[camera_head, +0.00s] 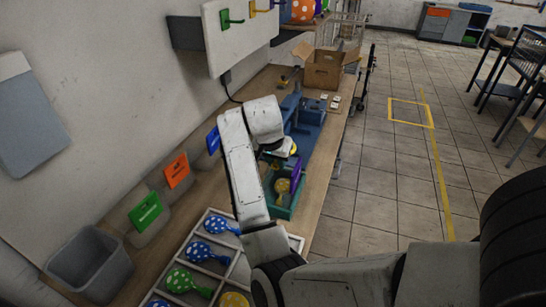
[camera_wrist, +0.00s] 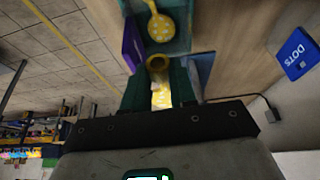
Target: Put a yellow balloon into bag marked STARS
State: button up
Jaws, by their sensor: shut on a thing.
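My gripper (camera_wrist: 160,85) is shut on a yellow balloon (camera_wrist: 161,97), which shows between the dark green fingers with its open neck ahead of them. The held balloon also shows as a yellow patch at my gripper in the head view (camera_head: 294,149); its print is unclear. Another yellow balloon with pale marks (camera_wrist: 160,26) lies in a teal tray (camera_head: 291,211), just ahead of the gripper in the wrist view. A blue sign reading DOTS (camera_wrist: 297,52) stands at the right of the wrist view. Orange (camera_head: 177,170) and green (camera_head: 146,210) signs have unreadable text; I cannot make out STARS.
A purple object (camera_wrist: 133,44) stands at the tray's side. A divided white tray (camera_head: 232,268) holds blue, green and yellow balloons. A grey bin (camera_head: 91,265) is at lower left. A blue machine (camera_head: 305,125) and open cardboard box (camera_head: 325,70) stand farther along the bench.

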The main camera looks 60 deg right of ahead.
jog(key=shift+f+b, duration=2.9)
jog(key=shift+f, duration=1.65)
jog(key=o, duration=0.9)
notch_tip(320, 180, up, 6)
jog(key=p, duration=0.5)
jog(key=shift+p, duration=0.3)
jog(key=shift+r, duration=3.55)
